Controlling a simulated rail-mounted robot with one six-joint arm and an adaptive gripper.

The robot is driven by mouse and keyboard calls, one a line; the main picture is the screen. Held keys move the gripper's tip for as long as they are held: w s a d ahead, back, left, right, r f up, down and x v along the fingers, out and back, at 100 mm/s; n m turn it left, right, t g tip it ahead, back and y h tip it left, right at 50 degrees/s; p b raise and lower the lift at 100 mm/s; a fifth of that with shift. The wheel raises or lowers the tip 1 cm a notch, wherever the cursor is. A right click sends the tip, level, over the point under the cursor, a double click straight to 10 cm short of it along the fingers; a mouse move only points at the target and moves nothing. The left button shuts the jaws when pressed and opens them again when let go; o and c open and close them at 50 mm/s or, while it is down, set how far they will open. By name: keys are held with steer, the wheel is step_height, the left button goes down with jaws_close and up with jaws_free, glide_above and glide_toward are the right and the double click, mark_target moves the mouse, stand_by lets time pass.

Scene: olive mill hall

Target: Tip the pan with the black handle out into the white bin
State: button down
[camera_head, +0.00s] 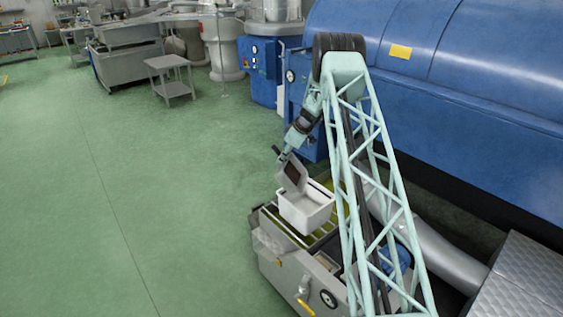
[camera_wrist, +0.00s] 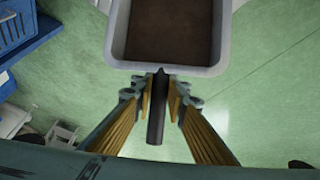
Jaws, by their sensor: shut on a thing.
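The pan (camera_head: 303,181) is light grey with a black handle (camera_wrist: 156,120). My gripper (camera_wrist: 160,90) is shut on the handle, which runs between its fingers. In the head view my gripper (camera_head: 284,155) is at the pan's upper left. The pan is steeply tilted over the far left part of the white bin (camera_head: 307,213). In the wrist view the pan (camera_wrist: 113,40) shows a dark brown inside; I cannot tell whether this is loose content or a layer on the bottom. The inside of the bin is partly hidden by the pan.
The bin stands on a grey cart-like unit (camera_head: 270,257) with greenish compartments. A large blue machine (camera_head: 450,110) is close behind on the right. A small grey table (camera_head: 168,66) stands further back. The green floor (camera_head: 120,180) on the left is clear.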

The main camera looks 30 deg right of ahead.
steer(key=shift+s+d+b, duration=0.2)
steer(key=shift+d+b, duration=0.05)
steer(key=shift+b, duration=0.75)
steer(key=shift+s+d+r+t+y+b, duration=0.1)
steer(key=shift+s+d+t+y+b, duration=0.3)
steer(key=shift+b, duration=0.55)
steer(key=shift+b, duration=0.5)
steer(key=shift+s+d+t+b, duration=0.2)
steer(key=shift+t+b, duration=0.1)
steer(key=shift+b, duration=0.2)
steer(key=s+d+t+y+b, duration=0.1)
steer(key=b, duration=0.2)
steer(key=shift+s+r, duration=0.15)
steer(key=m+t+y+b, duration=0.1)
steer(key=t+y+b, duration=0.25)
steer(key=t, duration=0.25)
glide_toward(287, 160)
steer(key=shift+d, duration=1.3)
steer(key=s+d+f+t+y, duration=0.1)
steer(key=s+d+t+y, duration=0.1)
steer(key=s, duration=0.3)
steer(key=shift+d+f+m+t+y+p, duration=0.3)
steer(key=shift+d+f+m+t+y, duration=0.1)
steer(key=shift+d+t, duration=0.45)
